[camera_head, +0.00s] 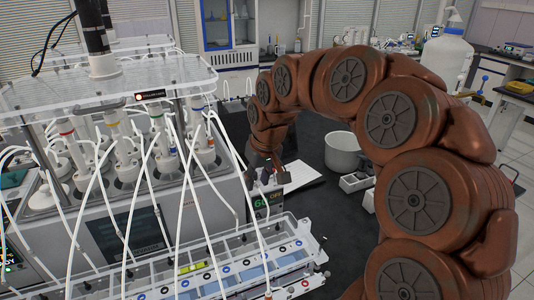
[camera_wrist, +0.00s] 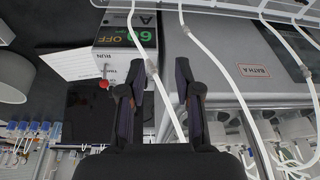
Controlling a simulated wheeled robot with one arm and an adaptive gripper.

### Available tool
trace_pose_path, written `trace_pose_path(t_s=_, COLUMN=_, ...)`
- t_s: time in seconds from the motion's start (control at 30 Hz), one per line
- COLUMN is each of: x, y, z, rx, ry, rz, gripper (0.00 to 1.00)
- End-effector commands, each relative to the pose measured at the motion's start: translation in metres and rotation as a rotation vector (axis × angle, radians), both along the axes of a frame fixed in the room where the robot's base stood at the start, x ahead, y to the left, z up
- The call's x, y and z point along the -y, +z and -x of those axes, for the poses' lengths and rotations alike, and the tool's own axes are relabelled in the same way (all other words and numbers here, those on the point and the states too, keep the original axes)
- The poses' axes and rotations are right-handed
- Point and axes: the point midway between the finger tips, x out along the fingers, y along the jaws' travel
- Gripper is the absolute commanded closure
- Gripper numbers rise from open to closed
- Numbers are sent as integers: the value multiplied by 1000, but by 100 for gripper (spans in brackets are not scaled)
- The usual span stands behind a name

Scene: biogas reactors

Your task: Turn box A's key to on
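Box A (camera_wrist: 125,35) shows in the wrist view at upper left, with a letter A, a lit display reading 60 OFF and small lettering such as RUN. A small red knob-like part (camera_wrist: 104,84) shows at its lower edge; I cannot tell if it is the key. A white tube passes between or behind the fingers.
Several white tubes (camera_head: 208,195) hang from the reactor unit (camera_head: 130,200) close to my gripper. A long clear-walled rack (camera_head: 220,262) lies in front. A white pot (camera_head: 342,150) and a white sheet (camera_head: 300,178) are on the dark bench. A box labelled BATH A (camera_wrist: 253,71) stands at right.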

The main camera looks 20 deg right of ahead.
Motion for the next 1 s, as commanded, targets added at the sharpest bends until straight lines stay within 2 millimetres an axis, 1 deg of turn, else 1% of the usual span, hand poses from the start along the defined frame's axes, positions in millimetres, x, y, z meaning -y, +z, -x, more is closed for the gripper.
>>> trace_pose_path(t_s=0.03, x=10, y=8, z=-20, rx=19, ry=-15, rz=-2, gripper=67)
trace_pose_path(t_s=0.1, x=25, y=13, z=-44, rx=49, ry=-37, rz=-1, gripper=67)
trace_pose_path(t_s=0.2, x=47, y=17, z=-72, rx=82, ry=-67, rz=5, gripper=67)
trace_pose_path(t_s=0.3, x=66, y=18, z=-91, rx=104, ry=-94, rz=13, gripper=67)
trace_pose_path(t_s=0.4, x=79, y=19, z=-103, rx=120, ry=-111, rz=20, gripper=67)
trace_pose_path(t_s=0.5, x=86, y=18, z=-109, rx=128, ry=-121, rz=24, gripper=67)
trace_pose_path(t_s=0.67, x=88, y=13, z=-113, rx=129, ry=-123, rz=26, gripper=67)
trace_pose_path(t_s=0.77, x=87, y=5, z=-116, rx=128, ry=-123, rz=26, gripper=67)
trace_pose_path(t_s=1.0, x=87, y=-23, z=-128, rx=129, ry=-123, rz=24, gripper=67)
